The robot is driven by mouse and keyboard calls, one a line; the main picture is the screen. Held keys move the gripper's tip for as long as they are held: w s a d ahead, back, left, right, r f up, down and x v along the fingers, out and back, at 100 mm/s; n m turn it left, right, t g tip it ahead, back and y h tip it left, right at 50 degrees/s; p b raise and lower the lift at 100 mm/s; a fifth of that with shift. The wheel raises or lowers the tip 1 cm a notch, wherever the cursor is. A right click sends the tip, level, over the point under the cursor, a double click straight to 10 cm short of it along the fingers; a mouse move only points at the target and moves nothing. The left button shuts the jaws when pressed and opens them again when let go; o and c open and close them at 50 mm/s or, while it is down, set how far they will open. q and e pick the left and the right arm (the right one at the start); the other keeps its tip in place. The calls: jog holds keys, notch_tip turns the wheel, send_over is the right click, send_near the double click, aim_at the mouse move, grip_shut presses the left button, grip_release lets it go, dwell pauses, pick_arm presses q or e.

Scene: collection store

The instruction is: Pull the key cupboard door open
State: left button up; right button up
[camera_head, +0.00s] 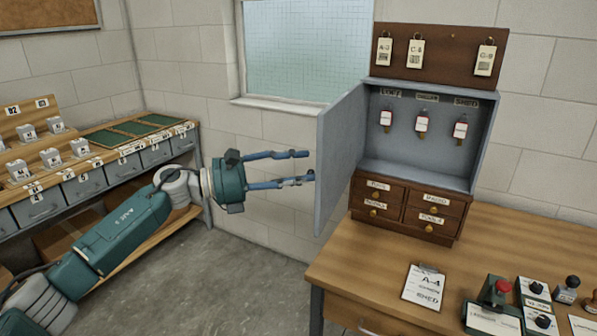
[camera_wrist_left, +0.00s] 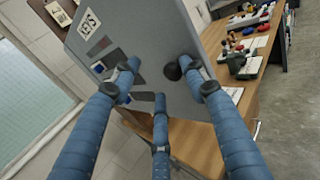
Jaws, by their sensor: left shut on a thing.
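The key cupboard (camera_head: 418,158) stands on the wooden desk. Its grey door (camera_head: 341,150) is swung open to the left, and several red-and-white tagged keys hang inside. In the left wrist view the door's outer face (camera_wrist_left: 150,45) fills the upper middle, with a KEYS label and a dark round knob (camera_wrist_left: 172,71). My left gripper (camera_head: 311,166) is at the outer side of the door, shut on the knob; its blue fingers (camera_wrist_left: 158,92) also show in the left wrist view. The exact finger contact is hard to see. My right gripper is not in view.
Small wooden drawers (camera_head: 408,208) sit under the cupboard. A clipboard (camera_head: 424,287) and control boxes (camera_head: 493,310) lie on the desk (camera_head: 350,258). A shelf bench (camera_head: 100,160) stands at the left. Bare floor (camera_head: 235,275) lies between bench and desk.

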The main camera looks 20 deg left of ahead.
pick_arm(q)
jog(key=shift+a, duration=0.15)
jog(key=v, duration=1.2)
